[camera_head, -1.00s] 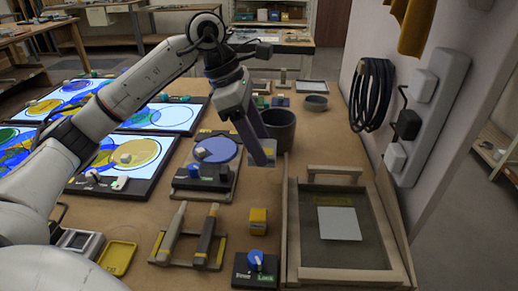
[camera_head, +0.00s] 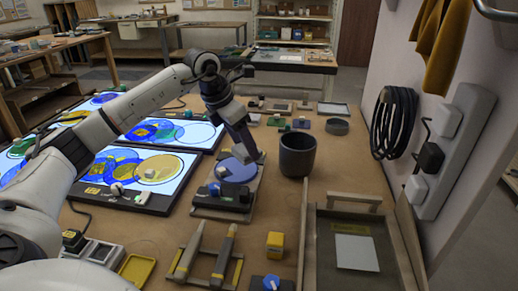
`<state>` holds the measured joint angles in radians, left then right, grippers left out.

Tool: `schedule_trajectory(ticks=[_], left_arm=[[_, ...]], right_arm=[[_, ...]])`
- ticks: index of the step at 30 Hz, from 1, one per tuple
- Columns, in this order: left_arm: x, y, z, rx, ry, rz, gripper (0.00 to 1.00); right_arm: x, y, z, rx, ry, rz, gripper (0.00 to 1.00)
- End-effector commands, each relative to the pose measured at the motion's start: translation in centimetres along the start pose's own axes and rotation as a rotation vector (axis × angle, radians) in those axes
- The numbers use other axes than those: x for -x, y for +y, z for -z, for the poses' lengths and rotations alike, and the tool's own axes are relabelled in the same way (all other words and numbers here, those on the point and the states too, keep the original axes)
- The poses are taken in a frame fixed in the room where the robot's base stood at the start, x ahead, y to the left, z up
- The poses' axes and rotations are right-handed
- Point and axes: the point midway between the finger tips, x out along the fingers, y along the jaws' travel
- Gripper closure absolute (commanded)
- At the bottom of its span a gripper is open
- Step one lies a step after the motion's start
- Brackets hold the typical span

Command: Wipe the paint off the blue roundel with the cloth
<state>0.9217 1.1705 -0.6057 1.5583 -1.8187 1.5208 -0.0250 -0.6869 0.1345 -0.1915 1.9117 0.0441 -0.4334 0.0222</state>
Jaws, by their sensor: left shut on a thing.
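My left gripper (camera_head: 246,154) reaches in from the left and points down over the right part of a blue disc (camera_head: 236,171). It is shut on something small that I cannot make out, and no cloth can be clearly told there. The blue disc lies on a grey stand (camera_head: 222,203) in the middle of the table. Whether its surface bears paint is too small to tell. Several blue, yellow and green circles also show on lit panels (camera_head: 170,163) at the left. Whether the gripper touches the disc cannot be told. My right gripper is not in view.
A dark pot (camera_head: 297,155) stands just right of the stand. A wooden-framed tray (camera_head: 357,251) is at the front right. A rack with two tools (camera_head: 222,256), a yellow block (camera_head: 275,245) and a yellow dish (camera_head: 137,269) are in front. A black cable coil (camera_head: 394,122) hangs on the wall.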

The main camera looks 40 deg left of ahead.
Motion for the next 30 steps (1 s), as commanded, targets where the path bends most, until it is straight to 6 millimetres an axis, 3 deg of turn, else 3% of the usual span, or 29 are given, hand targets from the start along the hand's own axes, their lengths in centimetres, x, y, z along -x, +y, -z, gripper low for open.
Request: schedule_trajectory(ticks=[10,11,14,21,30], left_arm=[[-5.5,0.2,2.3,0.009,-0.001,-0.003,0.64],[-4.3,0.6,1.0,0.012,-0.006,0.000,0.64],[-4.7,1.5,-0.7,0.011,-0.004,0.001,0.64],[-4.3,5.5,1.1,0.011,0.000,-0.004,0.64],[-4.3,7.4,1.9,0.007,0.001,-0.002,0.64]], right_arm=[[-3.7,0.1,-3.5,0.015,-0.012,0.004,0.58],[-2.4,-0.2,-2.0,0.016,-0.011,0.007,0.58],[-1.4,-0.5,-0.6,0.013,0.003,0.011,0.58],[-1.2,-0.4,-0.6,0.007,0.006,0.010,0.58],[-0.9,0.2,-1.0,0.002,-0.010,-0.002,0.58]])
